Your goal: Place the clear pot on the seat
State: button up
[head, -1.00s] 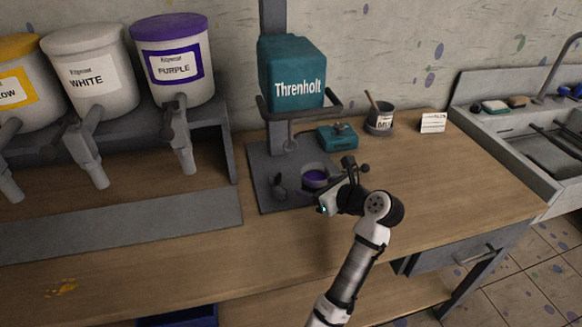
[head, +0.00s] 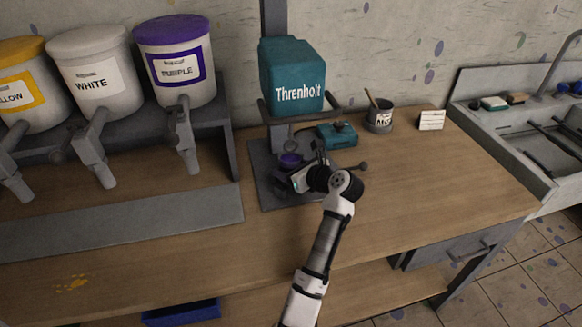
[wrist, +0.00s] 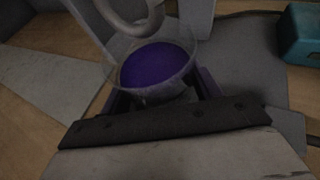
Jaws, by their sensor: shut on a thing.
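The clear pot (head: 290,160) holds purple paint and is over the grey base plate of the teal Threnholt machine (head: 292,85). My gripper (head: 296,170) is shut on the pot from the near side. In the wrist view the pot (wrist: 160,66) looks upright, with its see-through wall around the purple paint, and part of my gripper (wrist: 160,98) shows on both sides of it. A grey curved hook (wrist: 132,18) of the machine hangs close over the pot's rim. I cannot make out the seat or whether the pot's bottom touches anything.
A small dark part (head: 277,182) stands on the base plate (head: 262,196) left of my gripper. A teal box (head: 337,135), a dark cup with a stick (head: 378,117) and a white card (head: 431,120) stand to the right. Paint dispensers line the left. The front right worktop is clear.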

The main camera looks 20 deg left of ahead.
jog(key=shift+f, duration=0.2)
jog(key=shift+f, duration=0.35)
jog(key=o, duration=1.2)
jog(key=shift+r, duration=0.5)
jog(key=b+v, duration=0.2)
jog(key=v, duration=1)
jog(key=shift+r, duration=0.1)
